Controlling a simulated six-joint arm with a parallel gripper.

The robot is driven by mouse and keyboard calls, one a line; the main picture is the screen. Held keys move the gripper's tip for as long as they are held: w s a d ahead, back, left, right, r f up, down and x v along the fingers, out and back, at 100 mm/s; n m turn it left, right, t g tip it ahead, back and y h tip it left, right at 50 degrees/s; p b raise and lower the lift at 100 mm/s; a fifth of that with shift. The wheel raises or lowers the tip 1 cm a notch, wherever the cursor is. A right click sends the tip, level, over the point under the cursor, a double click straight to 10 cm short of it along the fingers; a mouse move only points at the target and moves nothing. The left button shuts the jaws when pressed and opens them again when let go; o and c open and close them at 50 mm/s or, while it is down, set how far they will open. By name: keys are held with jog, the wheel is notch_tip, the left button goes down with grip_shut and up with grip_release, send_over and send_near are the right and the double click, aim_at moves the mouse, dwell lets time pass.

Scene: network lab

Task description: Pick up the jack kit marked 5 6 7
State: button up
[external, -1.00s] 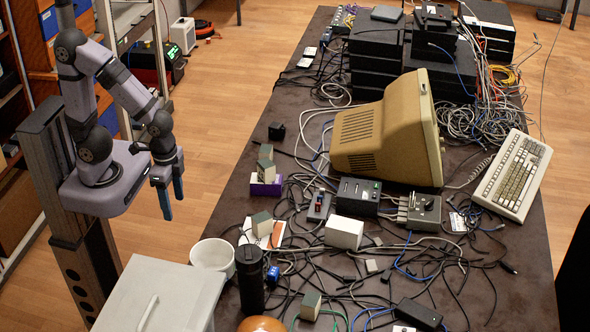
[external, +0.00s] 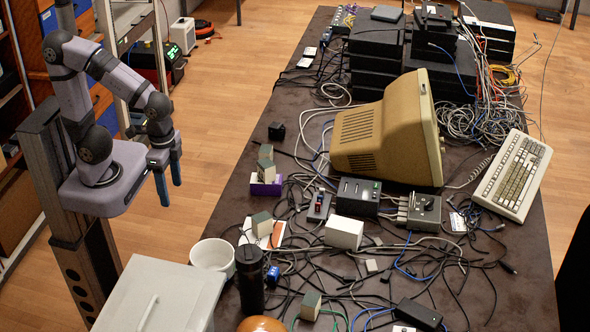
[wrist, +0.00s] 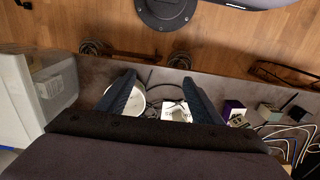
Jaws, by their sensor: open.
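My gripper (external: 171,194) is open and empty, hanging over the floor left of the table. In the wrist view its two blue fingers (wrist: 158,76) point at the table edge, apart. Several small grey-green boxes could be jack kits. One (external: 262,223) stands by a white and orange sheet, one (external: 265,171) is at a purple box (external: 262,188), with another (external: 265,152) just behind, and one (external: 311,305) is near the front. No 5 6 7 marking is readable, so I cannot tell which is the named kit. My gripper touches none of them.
The table (external: 215,222) is strewn with cables. A white bowl (external: 212,256), a black bottle (external: 250,280) and a large pale box (external: 160,295) stand at its near left. A beige monitor (external: 385,135) and a white block (external: 344,232) stand further right. Floor separates my base from the table.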

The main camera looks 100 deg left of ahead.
aim_at(310, 297)
jog(key=shift+w+d+n+t+h+b, duration=1.3)
jog(key=shift+w+n+h+b, duration=2.7)
jog(key=shift+w, duration=5.9)
jog(key=shift+w+d+n+t+h+b, duration=0.5)
jog(key=shift+w+d+n+h+b, duration=1.75)
jog(key=shift+w+n+b, duration=5.4)
jog(key=w+f+p, duration=0.1)
jog(key=f+p, duration=0.1)
jog(key=f, duration=0.2)
jog(key=w+f+m+p, duration=0.1)
jog(key=w+f+p, duration=0.1)
jog(key=f, duration=0.3)
jog(key=w+f+m+p, duration=0.1)
jog(key=f+p, duration=0.1)
jog(key=f, duration=0.3)
jog(key=shift+w+a+f+h+p, duration=0.25)
jog(key=shift+h+p, duration=0.05)
jog(key=shift+h, duration=0.05)
jog(key=shift+p+x, duration=0.5)
jog(key=shift+x, duration=3.2)
jog(key=c, duration=1.4)
jog(key=shift+r, duration=0.15)
notch_tip(310, 297, up, 10)
jog(key=shift+f, duration=0.1)
